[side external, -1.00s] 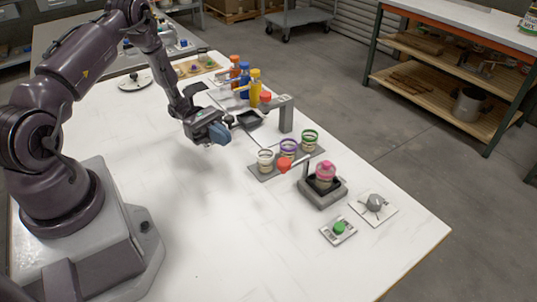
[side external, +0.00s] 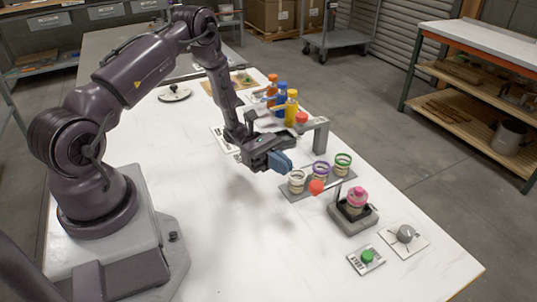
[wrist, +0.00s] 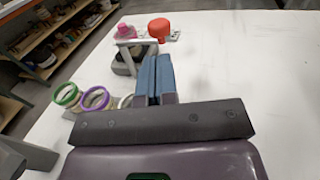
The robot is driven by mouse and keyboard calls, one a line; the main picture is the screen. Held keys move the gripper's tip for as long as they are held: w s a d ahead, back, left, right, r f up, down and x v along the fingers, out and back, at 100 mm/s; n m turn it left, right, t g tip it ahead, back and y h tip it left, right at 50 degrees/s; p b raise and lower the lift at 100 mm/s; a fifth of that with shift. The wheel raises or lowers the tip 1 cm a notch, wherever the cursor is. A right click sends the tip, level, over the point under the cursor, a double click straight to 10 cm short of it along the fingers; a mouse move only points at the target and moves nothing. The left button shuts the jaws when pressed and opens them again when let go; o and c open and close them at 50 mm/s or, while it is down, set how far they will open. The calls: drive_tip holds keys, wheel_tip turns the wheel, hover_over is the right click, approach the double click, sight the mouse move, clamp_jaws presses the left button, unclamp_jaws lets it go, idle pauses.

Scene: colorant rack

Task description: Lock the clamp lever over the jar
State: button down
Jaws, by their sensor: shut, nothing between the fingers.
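The jar with a pink lid (side external: 357,197) stands on the dark clamp base (side external: 352,221), right of centre in the side view. The clamp lever's red knob (side external: 316,187) sticks out to the left of that base, beside the jar rather than over it. In the wrist view the red knob (wrist: 159,27) is beyond the fingertips, and the pink lid (wrist: 125,31) is to its left. My gripper (side external: 285,163) is shut and empty, above the table near the white-ringed jar, apart from the knob. Its blue fingers (wrist: 155,66) lie together and partly hide the clamp base.
Jars with white (side external: 297,177), purple (side external: 320,168) and green (side external: 343,159) rings stand on a grey strip. A grey post with an arm (side external: 320,135) stands behind them. A green button (side external: 367,256) and a grey dial (side external: 405,234) are at the front right.

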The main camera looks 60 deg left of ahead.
sight(310, 183)
drive_tip(key=x, duration=0.5)
drive_tip(key=shift+w+d, duration=0.1)
drive_tip(key=shift+d, duration=0.25)
drive_tip(key=shift+d+t, duration=0.1)
drive_tip(key=shift+t, duration=0.2)
drive_tip(key=w+d+n+t+y, duration=0.2)
drive_tip(key=d+n+t, duration=0.1)
drive_tip(key=d+t, duration=0.1)
drive_tip(key=w+d+n+t+y, duration=0.2)
drive_tip(key=d+n+t+y, duration=0.1)
drive_tip(key=d, duration=0.4)
drive_tip(key=shift+w+t, duration=0.3)
drive_tip(key=shift+t, duration=0.1)
idle(0.4)
drive_tip(key=shift+w+d, duration=0.1)
idle(0.6)
drive_tip(key=s, duration=1.4)
drive_tip(key=shift+d, duration=0.45)
